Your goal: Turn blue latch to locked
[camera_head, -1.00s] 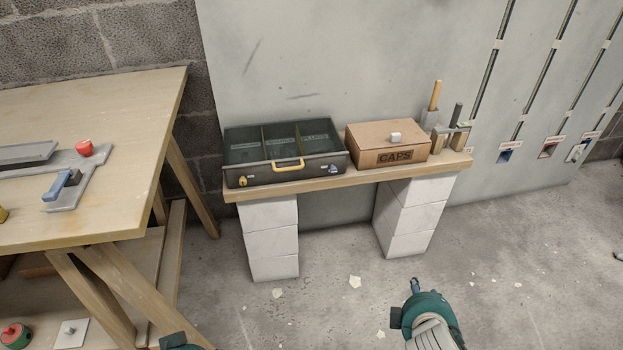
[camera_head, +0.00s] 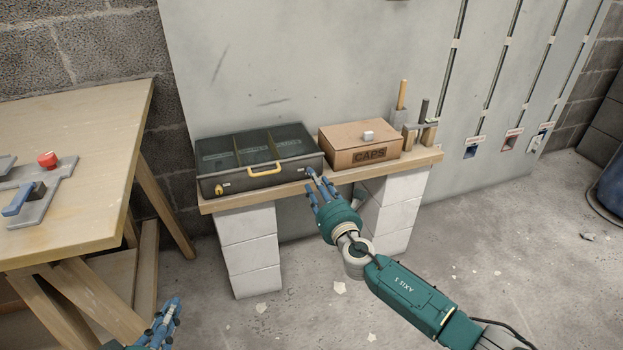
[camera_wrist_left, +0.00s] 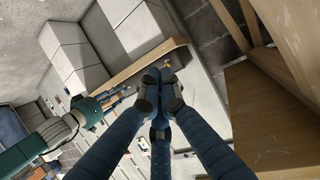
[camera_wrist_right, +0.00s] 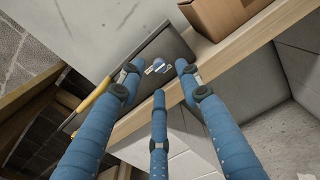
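The blue latch (camera_wrist_right: 160,66) is on the front of a dark grey case, near the case's right end, beside a small pale label in the right wrist view. My right gripper (camera_head: 318,185) is just in front of that end of the case in the head view. In the right wrist view its fingers (camera_wrist_right: 159,82) are spread open around the line to the latch, with nothing between them. The latch's exact angle is too small to read. My left gripper (camera_head: 170,310) is low at the bottom of the head view. Its fingertips (camera_wrist_left: 160,88) are together and empty in the left wrist view.
The case (camera_head: 250,180) has a yellow handle and a yellow latch (camera_head: 219,190) at left. A wooden workbench (camera_head: 100,120) stands at left.

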